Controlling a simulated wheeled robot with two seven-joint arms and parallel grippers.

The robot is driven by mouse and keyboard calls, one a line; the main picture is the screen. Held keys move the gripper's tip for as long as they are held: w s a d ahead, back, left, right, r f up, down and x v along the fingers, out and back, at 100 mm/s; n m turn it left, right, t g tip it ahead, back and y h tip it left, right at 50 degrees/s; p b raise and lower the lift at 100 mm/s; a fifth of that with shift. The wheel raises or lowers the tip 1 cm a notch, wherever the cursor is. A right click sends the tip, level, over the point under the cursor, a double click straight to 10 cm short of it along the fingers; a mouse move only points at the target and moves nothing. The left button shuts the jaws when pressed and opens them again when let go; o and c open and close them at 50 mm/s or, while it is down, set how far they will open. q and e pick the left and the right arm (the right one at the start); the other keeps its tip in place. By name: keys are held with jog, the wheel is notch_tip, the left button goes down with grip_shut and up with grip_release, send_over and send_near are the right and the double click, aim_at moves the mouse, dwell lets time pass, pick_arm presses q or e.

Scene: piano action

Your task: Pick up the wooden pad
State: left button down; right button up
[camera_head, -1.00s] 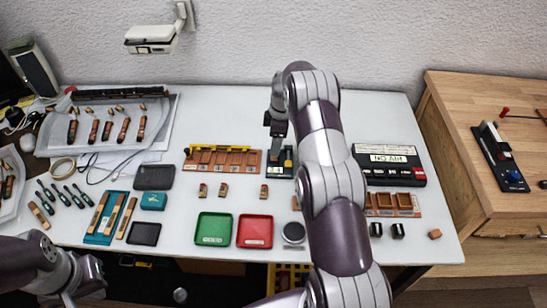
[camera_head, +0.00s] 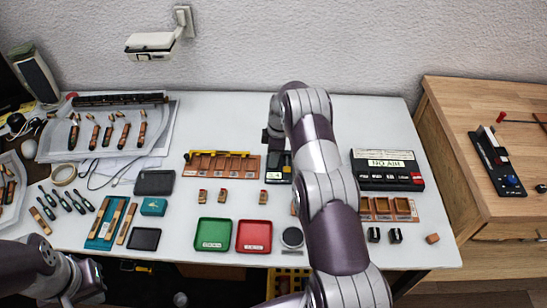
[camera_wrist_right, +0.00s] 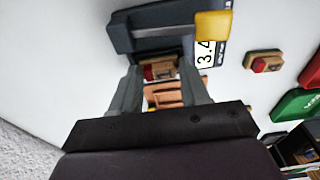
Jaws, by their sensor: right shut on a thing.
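A small wooden pad with a red top (camera_wrist_right: 160,70) sits between the fingers of my right gripper (camera_wrist_right: 165,88) in the right wrist view. The gripper is shut on it. The pad is close to a dark grey gauge (camera_wrist_right: 165,32) with a yellow block and a display reading 3.4; I cannot tell whether they touch. In the head view my right gripper (camera_head: 273,138) is just behind that gauge (camera_head: 279,166), and the held pad is hidden. Similar pads (camera_head: 203,196) stand on the table in front. My left gripper (camera_head: 88,278) is low at the left, its fingers unclear.
A wooden rack with a yellow bar (camera_head: 222,164) stands left of the gauge. Green (camera_head: 213,234) and red (camera_head: 254,236) trays lie at the front. A black NO AIR box (camera_head: 387,169) and a compartment tray (camera_head: 388,209) are at the right. The back middle of the table is clear.

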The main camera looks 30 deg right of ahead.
notch_tip(320, 180, up, 4)
jog(key=shift+s+d+r+b, duration=0.1)
jog(key=shift+s+r+b, duration=0.05)
jog(key=shift+b, duration=0.3)
jog(key=s+d+r+p, duration=0.25)
jog(key=s+r, duration=0.45)
jog(key=s, duration=0.5)
jog(key=w+d+f+p, duration=0.1)
jog(key=w+d, duration=0.1)
jog(key=w+d+f+p, duration=0.1)
jog(key=w+d+p, duration=0.1)
jog(key=w+d+f+p, duration=0.2)
jog(key=shift+w+d, duration=0.15)
jog(key=shift+d, duration=0.2)
jog(key=shift+w+f+b, duration=0.15)
jog(key=shift+w+b, duration=0.05)
jog(key=shift+b, duration=0.2)
notch_tip(320, 180, down, 4)
jog(key=shift+b, duration=1.05)
jog(key=shift+f+b, duration=0.3)
